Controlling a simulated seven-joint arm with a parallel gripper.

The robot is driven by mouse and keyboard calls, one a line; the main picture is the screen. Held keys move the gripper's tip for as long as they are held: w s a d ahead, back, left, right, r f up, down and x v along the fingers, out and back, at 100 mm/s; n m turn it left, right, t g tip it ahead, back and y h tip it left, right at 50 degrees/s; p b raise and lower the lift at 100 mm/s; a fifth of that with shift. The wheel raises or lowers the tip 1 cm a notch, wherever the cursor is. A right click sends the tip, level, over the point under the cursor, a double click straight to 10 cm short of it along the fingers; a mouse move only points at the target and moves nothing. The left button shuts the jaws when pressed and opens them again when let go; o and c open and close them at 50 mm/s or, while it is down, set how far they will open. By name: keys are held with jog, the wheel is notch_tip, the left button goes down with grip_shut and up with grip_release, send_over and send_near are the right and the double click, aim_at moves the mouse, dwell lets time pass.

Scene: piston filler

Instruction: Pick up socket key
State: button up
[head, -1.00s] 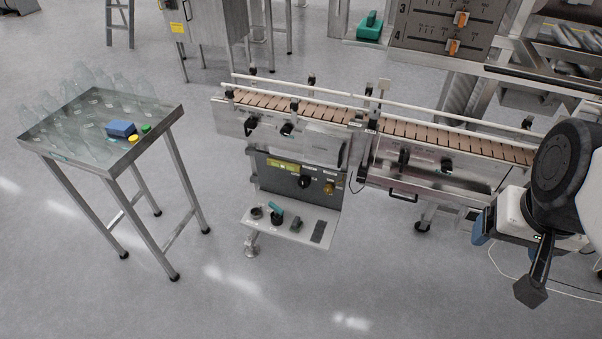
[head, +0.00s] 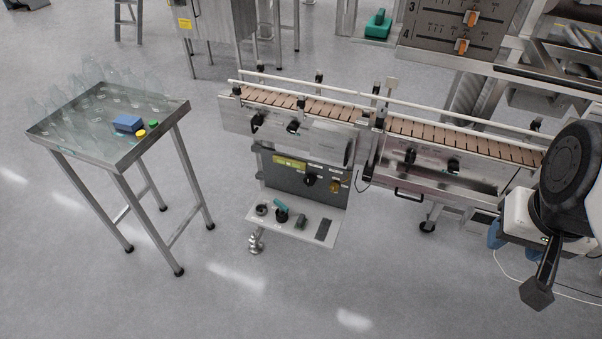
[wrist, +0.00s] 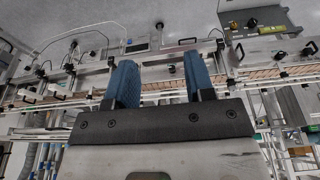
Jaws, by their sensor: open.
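A small shelf (head: 262,222) below the control panel holds several small items. One is a dark tool with a teal handle (head: 281,206); beside it are a dark ring-like piece (head: 262,210) and a dark grey block (head: 300,221). I cannot tell for certain which of them is the socket key. My gripper (head: 496,235) is at the right of the head view, far from the shelf and partly hidden by my arm. In the wrist view its two blue fingers (wrist: 160,78) are apart with nothing between them.
A conveyor (head: 310,108) runs behind the shelf toward my arm. The control panel (head: 300,178) with knobs stands above the shelf. A steel table (head: 60,130) at left bears clear bottles, a blue block (head: 127,123) and yellow and green caps.

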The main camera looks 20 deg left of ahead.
jog(key=w+a+f+n, duration=0.2)
jog(key=w+a, duration=0.3)
jog(key=w, duration=0.4)
jog(key=w+a+f+n+g, duration=0.1)
jog(key=w+a+f, duration=0.3)
jog(key=w, duration=0.5)
jog(key=w+a+f+n, duration=0.1)
jog(key=w+a+n, duration=0.1)
jog(key=w+a, duration=0.65)
jog(key=w+a+f+n, duration=0.2)
jog(key=w+a+f, duration=0.5)
jog(key=w+f, duration=0.15)
jog(key=n+g, duration=0.2)
jog(key=n, duration=0.5)
send_over(282, 203)
notch_tip(282, 203, down, 42)
jog(key=shift+d+r, duration=0.1)
jog(key=shift+s+f, duration=0.1)
jog(key=shift+f, duration=0.15)
